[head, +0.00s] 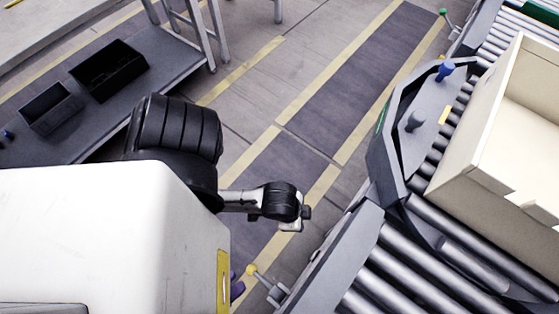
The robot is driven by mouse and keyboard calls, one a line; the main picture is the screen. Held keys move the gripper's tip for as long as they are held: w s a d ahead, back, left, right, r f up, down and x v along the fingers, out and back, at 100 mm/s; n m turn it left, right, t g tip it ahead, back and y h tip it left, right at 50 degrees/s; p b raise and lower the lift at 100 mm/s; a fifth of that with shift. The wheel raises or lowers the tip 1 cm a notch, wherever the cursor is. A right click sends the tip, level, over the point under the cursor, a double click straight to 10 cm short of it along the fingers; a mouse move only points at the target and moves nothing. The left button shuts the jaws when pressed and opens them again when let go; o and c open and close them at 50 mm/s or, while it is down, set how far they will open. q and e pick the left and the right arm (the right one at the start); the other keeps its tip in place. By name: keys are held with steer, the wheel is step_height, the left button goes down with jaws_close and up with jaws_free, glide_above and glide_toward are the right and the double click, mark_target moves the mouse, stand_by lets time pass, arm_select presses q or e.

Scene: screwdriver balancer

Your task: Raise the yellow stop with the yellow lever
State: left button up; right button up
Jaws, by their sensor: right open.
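The yellow lever (252,270) shows at the bottom centre as a yellow ball on a short rod, mounted at the near outer side of the roller conveyor. My right gripper (293,213) is open, above the floor left of the conveyor. It appears above and a little right of the yellow ball in the picture, apart from it. I see nothing between its fingers. I cannot make out the yellow stop for certain. My left gripper is out of view.
A roller conveyor (414,262) runs along the right, bearing a large cream box (488,118). A blue-knobbed lever (445,68) and a green-knobbed lever (443,13) stand farther along. A bench (150,95) with black bins is at upper left. Striped floor lies between.

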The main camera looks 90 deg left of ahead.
mark_target(252, 270)
steer(key=b+x, duration=0.1)
steer(key=x, duration=0.5)
steer(key=shift+w+a+f, duration=0.1)
steer(key=shift+w+a, duration=0.1)
steer(key=shift+w, duration=0.1)
steer(key=shift+x, duration=0.75)
steer(key=c, duration=0.6)
jaws_close()
